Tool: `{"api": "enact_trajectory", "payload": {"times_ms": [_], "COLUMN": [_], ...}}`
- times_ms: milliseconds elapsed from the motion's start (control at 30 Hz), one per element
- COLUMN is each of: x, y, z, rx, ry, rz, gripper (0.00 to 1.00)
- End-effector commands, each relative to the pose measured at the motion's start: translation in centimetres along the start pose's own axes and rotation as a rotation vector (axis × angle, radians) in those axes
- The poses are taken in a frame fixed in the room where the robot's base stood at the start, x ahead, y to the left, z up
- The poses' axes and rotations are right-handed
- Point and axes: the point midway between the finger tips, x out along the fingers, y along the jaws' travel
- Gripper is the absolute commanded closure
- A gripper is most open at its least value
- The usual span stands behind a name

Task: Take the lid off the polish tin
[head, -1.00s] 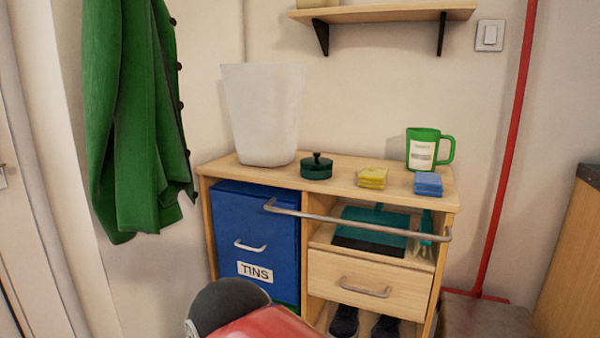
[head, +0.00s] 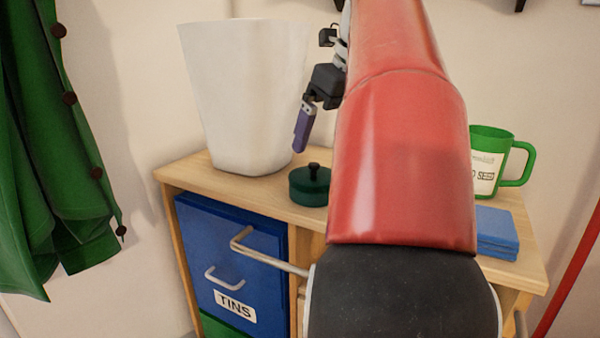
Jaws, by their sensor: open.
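The polish tin (head: 308,194) is a small dark green round tin on the wooden cabinet top. One purple finger shows, pointing down; the other finger is hidden. My gripper is open and holds nothing that I can see.
A tall white bin (head: 243,90) stands left of the tin, close to my gripper. A green mug (head: 487,160) and blue sponges (head: 497,232) are at the right. A green coat (head: 50,150) hangs at the left.

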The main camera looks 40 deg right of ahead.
Motion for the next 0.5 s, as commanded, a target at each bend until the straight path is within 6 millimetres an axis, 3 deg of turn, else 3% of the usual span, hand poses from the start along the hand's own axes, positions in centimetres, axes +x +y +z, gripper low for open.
{"api": "enact_trajectory", "payload": {"times_ms": [500], "x": [6.9], "y": [0.2], "z": [-0.3], "rx": [0.002], "ry": [0.001], "rz": [0.001], "gripper": [0.0]}}
